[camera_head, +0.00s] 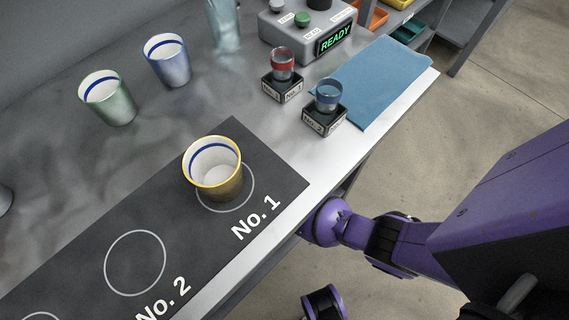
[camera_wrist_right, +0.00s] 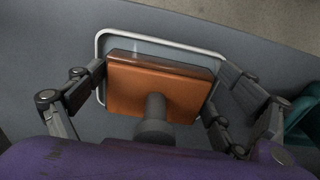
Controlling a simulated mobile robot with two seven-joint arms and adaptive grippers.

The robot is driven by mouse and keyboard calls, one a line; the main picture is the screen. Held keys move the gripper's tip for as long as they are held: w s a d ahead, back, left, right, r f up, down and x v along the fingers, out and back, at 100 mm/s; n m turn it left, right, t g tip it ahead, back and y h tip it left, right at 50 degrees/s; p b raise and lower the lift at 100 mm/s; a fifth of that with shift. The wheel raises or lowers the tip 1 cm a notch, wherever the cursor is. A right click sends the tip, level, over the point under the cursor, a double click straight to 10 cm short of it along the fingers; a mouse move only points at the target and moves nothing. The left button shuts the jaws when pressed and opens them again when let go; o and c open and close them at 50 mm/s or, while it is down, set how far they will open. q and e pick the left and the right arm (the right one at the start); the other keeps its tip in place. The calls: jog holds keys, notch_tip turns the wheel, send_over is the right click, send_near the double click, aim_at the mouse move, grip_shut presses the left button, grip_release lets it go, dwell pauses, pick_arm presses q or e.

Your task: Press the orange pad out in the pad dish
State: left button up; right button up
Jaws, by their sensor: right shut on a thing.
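In the right wrist view, my right gripper (camera_wrist_right: 158,84) is shut on the orange pad (camera_wrist_right: 180,94), with one finger at each side of it. The pad is a flat orange-brown block, and a dark grey post stands in front of its near side. Behind and around the pad runs a pale, rounded rim (camera_wrist_right: 150,38), which looks like the pad dish. I cannot tell whether the pad touches the dish. My right gripper is out of sight in the head view, where only the purple arm shows. My left gripper is in neither view.
A yellow-rimmed cup (camera_head: 213,170) stands on the dark mat (camera_head: 100,238) at No. 1. A green cup (camera_head: 109,99) and blue cup (camera_head: 168,62) stand behind. Two small jars sit on labelled blocks near a blue cloth (camera_head: 375,80). A grey box (camera_head: 310,30) reads READY.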

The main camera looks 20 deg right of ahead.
pick_arm(q)
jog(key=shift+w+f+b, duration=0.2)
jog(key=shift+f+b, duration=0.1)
jog(key=shift+b, duration=0.05)
pick_arm(e)
jog(key=shift+f, duration=0.35)
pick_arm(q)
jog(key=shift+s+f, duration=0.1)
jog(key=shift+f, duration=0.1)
pick_arm(e)
jog(key=shift+f, duration=0.2)
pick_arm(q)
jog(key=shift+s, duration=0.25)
pick_arm(e)
jog(key=shift+s+f, duration=0.1)
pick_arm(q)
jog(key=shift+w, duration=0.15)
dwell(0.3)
